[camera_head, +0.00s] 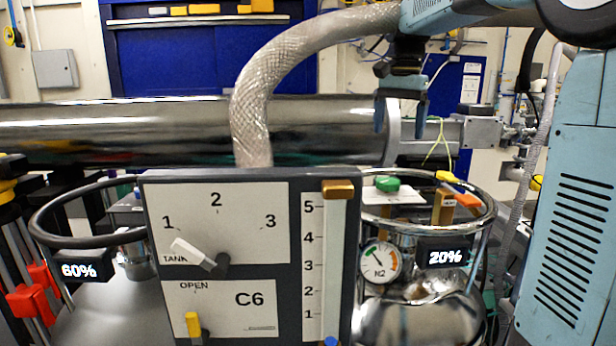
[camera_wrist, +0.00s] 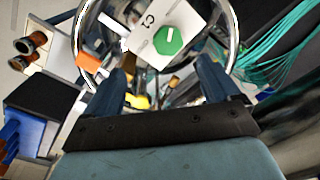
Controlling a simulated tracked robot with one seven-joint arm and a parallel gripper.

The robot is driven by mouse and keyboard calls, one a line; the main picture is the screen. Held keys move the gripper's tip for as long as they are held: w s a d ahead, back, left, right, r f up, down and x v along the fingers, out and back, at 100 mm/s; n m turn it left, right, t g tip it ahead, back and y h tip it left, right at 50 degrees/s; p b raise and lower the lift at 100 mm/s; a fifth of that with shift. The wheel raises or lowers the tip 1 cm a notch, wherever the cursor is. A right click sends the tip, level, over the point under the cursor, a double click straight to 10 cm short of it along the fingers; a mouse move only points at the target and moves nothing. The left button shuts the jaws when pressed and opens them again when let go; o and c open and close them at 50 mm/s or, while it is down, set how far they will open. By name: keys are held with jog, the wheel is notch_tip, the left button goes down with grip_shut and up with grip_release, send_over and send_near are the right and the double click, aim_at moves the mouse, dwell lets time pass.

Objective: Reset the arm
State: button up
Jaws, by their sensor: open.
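My gripper (camera_head: 400,112) hangs from my arm at the upper right of the head view, above and behind the right tank's ring. Its two dark blue fingers are apart with nothing between them. In the wrist view the open gripper (camera_wrist: 162,85) points down towards a round metal ring, with a green knob (camera_wrist: 168,40) on a white C1 plate beyond the fingertips. The green knob also shows in the head view (camera_head: 387,184), below my gripper. My gripper appears clear of these things.
A panel (camera_head: 298,255) marked C6 stands in front, with a white-tipped tank pointer, yellow handle and level slider. Tanks reading 60% (camera_head: 80,270) and 20% (camera_head: 445,256) flank it. A braided hose (camera_head: 262,85) arches up from behind it. A large metal pipe (camera_head: 120,130) crosses behind.

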jog(key=s+f+n+t, duration=0.2)
jog(key=s+f+n, duration=0.2)
jog(key=s+f, duration=0.3)
jog(key=s+f+n+t, duration=0.3)
jog(key=s+f, duration=0.5)
jog(key=s, duration=1)
jog(key=shift+s+a+n, duration=0.15)
jog(key=shift+s+n, duration=0.1)
jog(key=shift+n, duration=0.25)
